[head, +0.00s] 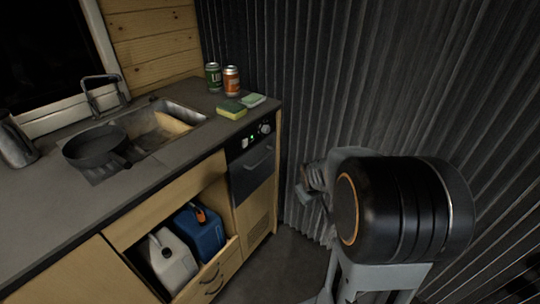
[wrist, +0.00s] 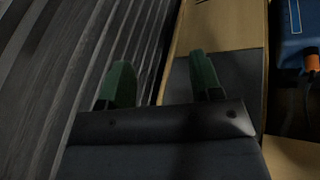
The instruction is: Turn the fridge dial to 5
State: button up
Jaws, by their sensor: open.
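The fridge (head: 252,172) is a dark-fronted unit at the right end of the counter in the head view. Its control strip has small green lights and a pale round dial (head: 265,128) at the right end. The dial's number is too small to read. My gripper (wrist: 162,82) is open and empty, with two green fingers apart in the wrist view. In the head view my arm stands right of the fridge, near the corrugated wall, and mostly hides the gripper. The dial does not show in the wrist view.
A dark corrugated wall (head: 350,70) stands behind and right of the fridge. The counter holds a pan (head: 95,148), sponges (head: 232,110) and two cans (head: 232,80). White (head: 172,262) and blue (head: 203,238) jerrycans stand in the open compartment. Bare floor (head: 295,262) lies in front.

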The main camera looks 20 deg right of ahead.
jog(key=w+d+f+n+t+b, duration=0.4)
jog(key=w+d+f+n, duration=0.2)
jog(key=w+f, duration=0.2)
jog(key=n+t+y+b, duration=0.2)
jog(key=n+t+y, duration=0.9)
jog(key=n, duration=1.3)
send_near(268, 131)
jog(key=shift+t+h, duration=0.4)
jog(key=shift+h, duration=0.2)
jog(key=x, duration=0.8)
jog(key=shift+w+a, duration=0.3)
jog(key=shift+a, duration=0.1)
jog(key=c, duration=0.9)
